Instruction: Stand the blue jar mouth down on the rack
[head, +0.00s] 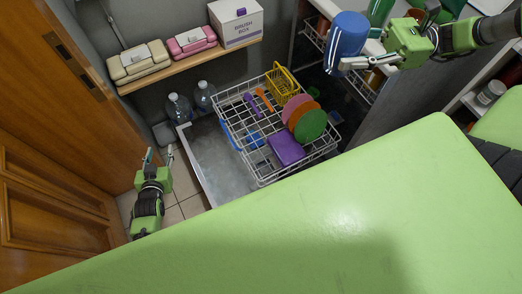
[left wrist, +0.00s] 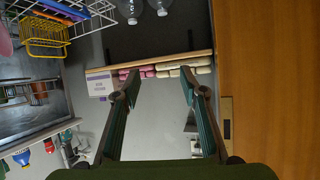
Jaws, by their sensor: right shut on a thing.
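The blue jar (head: 346,36) is in the upper right of the head view, raised above the counter and tilted. My right gripper (head: 358,63) is shut on it near its lower end; I cannot tell which end is the mouth. The white wire rack (head: 262,180) stands lower and to the left of the jar, in the middle of the head view. A corner of the rack (left wrist: 103,12) shows at the top left of the left wrist view. My left gripper (head: 160,156) is open and empty at the left, apart from the rack; its spread fingers (left wrist: 160,92) fill the middle of the wrist view.
The rack holds coloured plates (head: 310,126), a purple block (head: 286,150), a yellow basket (head: 282,84) and utensils. A shelf (head: 190,66) with cases and a white box (head: 236,22) is behind. Two bottles (head: 179,107) stand left of the rack. A green surface (head: 330,220) fills the foreground.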

